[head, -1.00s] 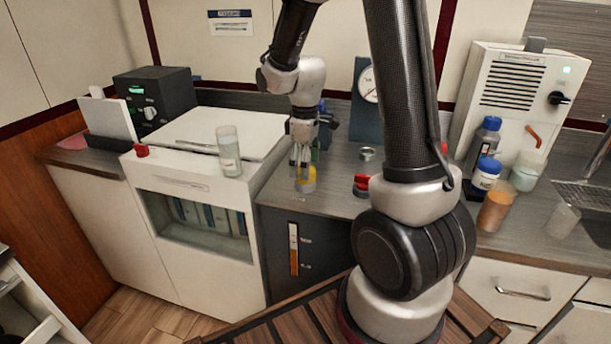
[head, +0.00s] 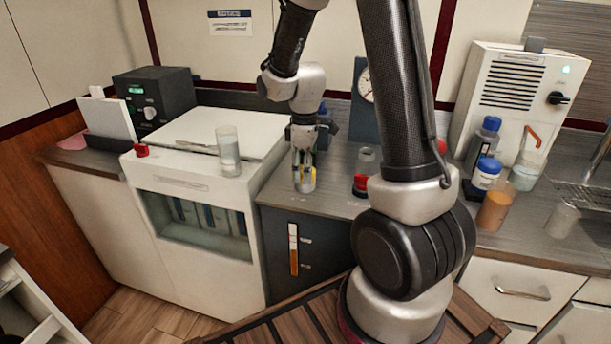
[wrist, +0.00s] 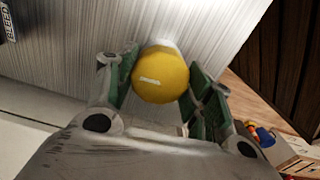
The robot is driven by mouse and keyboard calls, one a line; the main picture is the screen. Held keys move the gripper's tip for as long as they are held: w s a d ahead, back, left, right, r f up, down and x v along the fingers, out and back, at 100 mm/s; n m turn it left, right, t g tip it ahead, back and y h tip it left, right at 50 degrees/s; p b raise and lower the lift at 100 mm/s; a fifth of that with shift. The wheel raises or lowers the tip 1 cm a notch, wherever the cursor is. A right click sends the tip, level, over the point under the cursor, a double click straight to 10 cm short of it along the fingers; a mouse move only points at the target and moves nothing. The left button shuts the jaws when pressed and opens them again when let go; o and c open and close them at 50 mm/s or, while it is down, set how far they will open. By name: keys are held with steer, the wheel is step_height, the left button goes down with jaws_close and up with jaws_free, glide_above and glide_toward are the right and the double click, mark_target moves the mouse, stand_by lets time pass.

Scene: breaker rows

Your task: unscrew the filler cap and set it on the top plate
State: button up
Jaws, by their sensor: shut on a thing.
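The yellow filler cap (wrist: 161,76) sits between the green-padded fingers of my gripper (wrist: 160,90) in the wrist view. A pale mark shows on its top face. In the head view my gripper (head: 304,178) points down and is shut on the cap, low over the front part of the grey brushed top plate (head: 335,182). The fingers hide much of the cap there. I cannot tell whether the cap is still seated or lifted. The plate also fills the upper left of the wrist view (wrist: 85,55).
A red-based part (head: 361,186) stands on the plate right of my gripper, with a dark gauge panel (head: 360,105) behind. A white machine with a glass (head: 228,152) on it is at the left. Bottles and cups, including an amber cup (head: 495,210), stand at the right.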

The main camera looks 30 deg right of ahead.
steer(key=n, duration=1.6)
steer(key=o, duration=0.9)
steer(key=shift+c, duration=0.2)
